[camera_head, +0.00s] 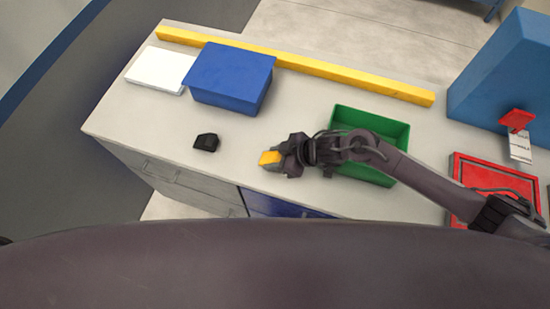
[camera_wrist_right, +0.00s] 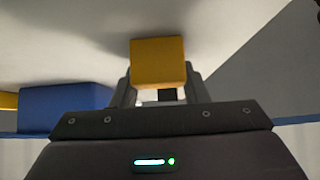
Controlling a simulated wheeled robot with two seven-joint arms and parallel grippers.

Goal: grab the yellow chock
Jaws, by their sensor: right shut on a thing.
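The yellow chock (camera_head: 269,158) is a small block at the tip of my right gripper (camera_head: 281,160), near the front edge of the table in the head view. In the right wrist view the yellow chock (camera_wrist_right: 158,62) sits between the two fingers of my right gripper (camera_wrist_right: 160,85), which is shut on it. I cannot tell from these views whether the chock touches the tabletop. My left gripper is not in view.
A small black block (camera_head: 206,142) lies left of the chock. A blue box (camera_head: 232,77), a white slab (camera_head: 157,71) and a long yellow bar (camera_head: 330,70) lie behind. A green bin (camera_head: 372,120) stands beneath my right arm; a red tray (camera_head: 495,168) is at right.

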